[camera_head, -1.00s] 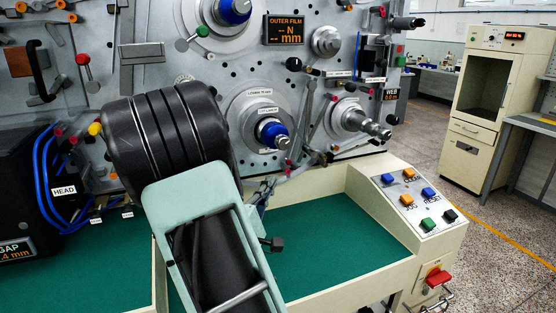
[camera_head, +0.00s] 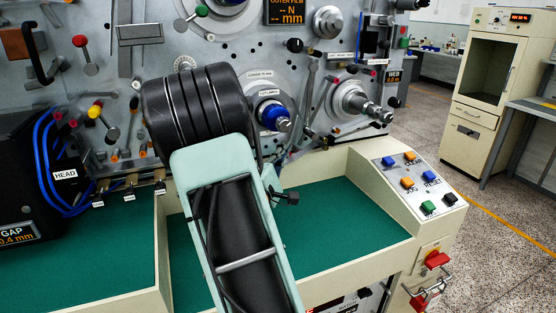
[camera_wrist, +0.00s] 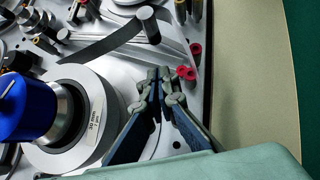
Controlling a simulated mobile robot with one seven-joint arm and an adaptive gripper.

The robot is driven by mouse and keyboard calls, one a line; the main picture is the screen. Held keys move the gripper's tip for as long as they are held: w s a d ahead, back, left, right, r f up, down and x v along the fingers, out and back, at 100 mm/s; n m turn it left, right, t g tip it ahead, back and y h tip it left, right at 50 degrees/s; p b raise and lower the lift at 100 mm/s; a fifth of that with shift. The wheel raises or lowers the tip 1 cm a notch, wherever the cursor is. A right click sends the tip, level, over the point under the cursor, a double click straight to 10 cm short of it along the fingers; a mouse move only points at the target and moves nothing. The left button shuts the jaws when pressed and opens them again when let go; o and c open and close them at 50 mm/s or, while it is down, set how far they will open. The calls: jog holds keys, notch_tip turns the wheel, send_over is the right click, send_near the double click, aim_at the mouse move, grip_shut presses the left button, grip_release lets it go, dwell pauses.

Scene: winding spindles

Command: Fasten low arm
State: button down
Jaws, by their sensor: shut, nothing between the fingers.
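My gripper (camera_wrist: 163,78) is shut and empty in the wrist view, its fingertips close together over the grey machine plate. A grey bar (camera_wrist: 165,50) and a dark flat strip (camera_wrist: 100,45) lie just beyond the fingertips. Two red-ended pins (camera_wrist: 190,73) are close to the right of the fingertips. I cannot tell which part is the low arm, or whether the fingertips touch anything. The blue-capped spindle (camera_wrist: 28,108) with its grey disc is at left; it also shows in the head view (camera_head: 273,117). My arm hides the gripper in the head view.
A metal spindle (camera_head: 362,108) stands right of the blue one. The button console (camera_head: 415,185) is at right, beside the green tray floor (camera_head: 335,225). The GAP box (camera_head: 25,195) and blue cables are at left. A cream cabinet (camera_head: 490,90) stands behind.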

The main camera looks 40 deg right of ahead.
jog(key=shift+s+d+r, duration=0.1)
jog(key=shift+d+r, duration=0.15)
jog(key=shift+d, duration=0.55)
jog(key=shift+s+d+r, duration=0.1)
jog(key=shift+d+r, duration=0.15)
jog(key=shift+d, duration=0.6)
jog(key=shift+s+d+r, duration=0.1)
jog(key=shift+d+r, duration=0.15)
jog(key=shift+d, duration=0.55)
jog(key=s+d+n+t+h+b, duration=0.1)
jog(key=s+d+n+t+b, duration=0.1)
jog(key=d+b, duration=0.4)
jog(key=shift+d+f+n+t+b, duration=0.2)
jog(key=shift+d+n+t+b, duration=0.3)
jog(key=shift+n, duration=0.7)
jog(key=shift+s+a+r, duration=0.1)
jog(key=s+a+f, duration=0.2)
jog(key=s+a, duration=0.6)
jog(key=a, duration=0.4)
jog(key=shift+a, duration=0.2)
